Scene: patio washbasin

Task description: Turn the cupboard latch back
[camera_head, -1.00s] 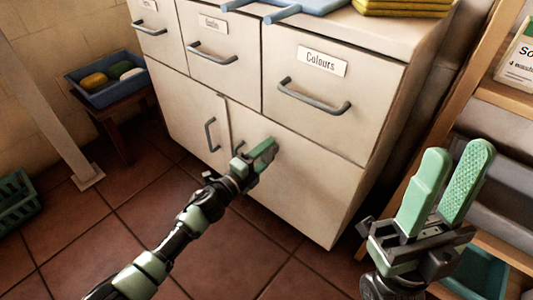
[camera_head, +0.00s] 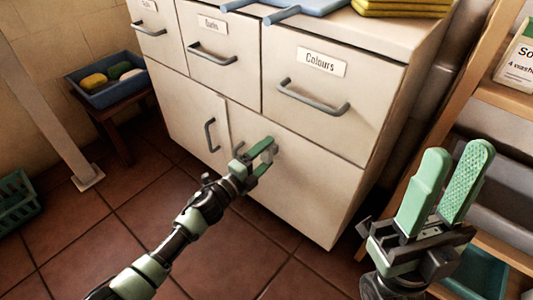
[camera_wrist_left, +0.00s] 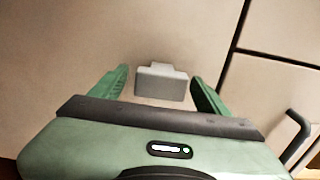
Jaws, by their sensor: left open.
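The latch (camera_wrist_left: 162,85) is a small pale grey block on the cream cupboard door (camera_head: 310,185). In the left wrist view it sits between the two green fingers, with a gap on each side. In the head view it is a small light patch (camera_head: 268,153), partly hidden by the fingers. My left gripper (camera_head: 266,155) is open around the latch, close to the door face; its fingers also show in the wrist view (camera_wrist_left: 162,92). My right gripper (camera_head: 456,168) is open and empty in front of the shelf at the right. Both cupboard doors look closed.
Drawers with bar handles (camera_head: 314,97) are above the doors. The left door has its own bar handle (camera_head: 210,135). A wooden shelf (camera_head: 440,110) stands at the right. A blue tray (camera_head: 108,98) on a stool and a green crate (camera_head: 18,208) are at the left. The tiled floor is mostly clear.

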